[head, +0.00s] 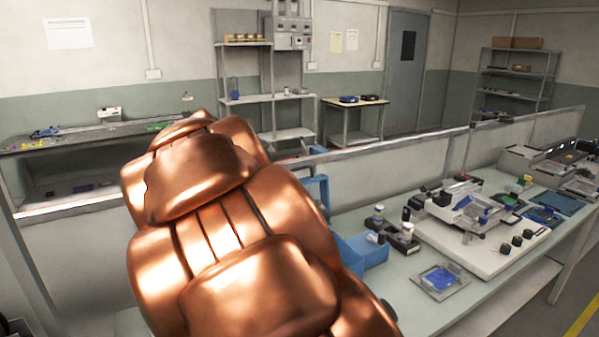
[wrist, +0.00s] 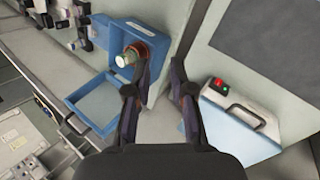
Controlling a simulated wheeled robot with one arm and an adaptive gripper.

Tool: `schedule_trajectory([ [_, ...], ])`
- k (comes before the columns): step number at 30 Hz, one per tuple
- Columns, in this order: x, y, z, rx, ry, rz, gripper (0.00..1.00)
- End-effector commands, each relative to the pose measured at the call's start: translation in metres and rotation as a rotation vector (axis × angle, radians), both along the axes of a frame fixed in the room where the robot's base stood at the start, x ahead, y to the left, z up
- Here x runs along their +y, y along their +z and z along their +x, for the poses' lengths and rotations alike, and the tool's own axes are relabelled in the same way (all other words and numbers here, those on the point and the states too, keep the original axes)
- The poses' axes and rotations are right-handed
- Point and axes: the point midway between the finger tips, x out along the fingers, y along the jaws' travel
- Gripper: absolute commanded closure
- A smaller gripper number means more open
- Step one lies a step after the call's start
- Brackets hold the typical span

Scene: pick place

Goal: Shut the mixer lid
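A blue box with a round jar-like part inside, which looks like the mixer (wrist: 103,40), is at the upper left of the wrist view. Its framed lid (wrist: 75,113), with a pale panel, stands open on the near left side. In the head view, the blue mixer (head: 366,252) is partly hidden behind my copper-coloured arm. My gripper (wrist: 157,72) is open, with nothing between its fingers. In the wrist view its left finger overlaps the mixer's right edge; I cannot tell whether they touch. My gripper is hidden in the head view.
A blue and white case (wrist: 238,122) with a handle and red and green buttons is right of my gripper. A low partition (head: 410,160) runs behind the bench. Small bottles (head: 378,215) and a white machine (head: 465,208) stand to the right on the bench (head: 405,277).

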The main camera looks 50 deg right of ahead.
Motion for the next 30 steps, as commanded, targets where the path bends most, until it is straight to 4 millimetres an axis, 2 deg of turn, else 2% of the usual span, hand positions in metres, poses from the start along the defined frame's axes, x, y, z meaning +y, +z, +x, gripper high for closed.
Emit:
schedule_trajectory([
  [1, -0.018, 0.006, 0.012, 0.016, 0.006, -0.045, 0.77],
  [6, -0.070, 0.031, 0.050, 0.089, 0.057, -0.191, 0.77],
  [12, -0.121, 0.053, 0.096, 0.192, 0.135, -0.343, 0.77],
  [16, -0.149, 0.061, 0.129, 0.264, 0.196, -0.428, 0.77],
  [22, -0.186, 0.059, 0.179, 0.376, 0.300, -0.535, 0.77],
  [27, -0.207, 0.052, 0.219, 0.450, 0.390, -0.605, 0.77],
  [30, -0.215, 0.046, 0.235, 0.482, 0.431, -0.630, 0.77],
])
